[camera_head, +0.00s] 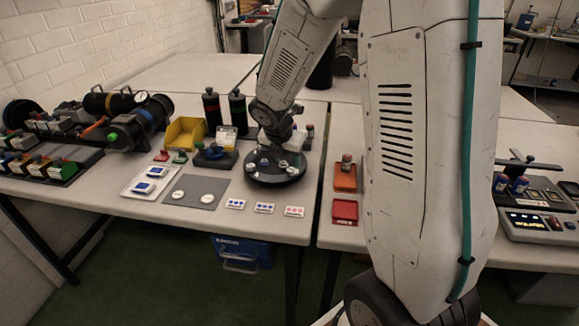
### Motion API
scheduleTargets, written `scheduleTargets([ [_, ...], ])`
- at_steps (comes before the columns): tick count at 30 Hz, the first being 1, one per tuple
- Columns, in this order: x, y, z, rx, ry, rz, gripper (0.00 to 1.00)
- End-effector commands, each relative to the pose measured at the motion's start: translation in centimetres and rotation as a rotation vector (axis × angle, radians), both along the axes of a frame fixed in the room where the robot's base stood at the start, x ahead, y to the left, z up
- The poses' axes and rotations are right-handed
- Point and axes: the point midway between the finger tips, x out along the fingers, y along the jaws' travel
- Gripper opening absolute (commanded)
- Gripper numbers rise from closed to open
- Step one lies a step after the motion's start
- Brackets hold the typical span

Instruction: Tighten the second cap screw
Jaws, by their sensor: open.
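A round black fixture (262,181) stands on the table near the middle of the picture, with small pale and greenish knob-like parts (265,163) on top. These may be the cap screws; they are too small to tell apart, so I cannot say which is the second. My gripper (286,145) is at the end of the arm, low over the back right of the fixture. It is open. Its fingertips are small and partly merge with the parts behind, so I cannot tell whether they touch a screw.
A yellow bin (185,134), dark bottles (212,108) and a blue-grey device (215,157) stand left of the fixture. White cards (264,208) lie in front. Red trays (345,211) are to the right. Dark cylinders (135,122) lie at the far left.

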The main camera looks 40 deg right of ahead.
Motion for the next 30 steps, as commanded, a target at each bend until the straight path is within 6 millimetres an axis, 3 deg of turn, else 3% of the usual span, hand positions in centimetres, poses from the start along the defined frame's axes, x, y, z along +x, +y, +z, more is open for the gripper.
scheduleTargets([
  [3,0.3,-0.7,-2.0,0.001,0.004,-0.002,0.47],
  [9,0.8,-1.5,-4.0,0.000,0.001,-0.003,0.47],
  [19,0.9,-1.6,-4.5,0.000,0.000,-0.003,0.47],
  [20,0.9,-1.6,-4.5,0.000,0.000,-0.003,0.44],
  [24,0.9,-1.6,-4.5,0.000,0.000,-0.003,0.05],
  [30,0.9,-1.6,-4.5,0.000,0.000,-0.006,0.02],
])
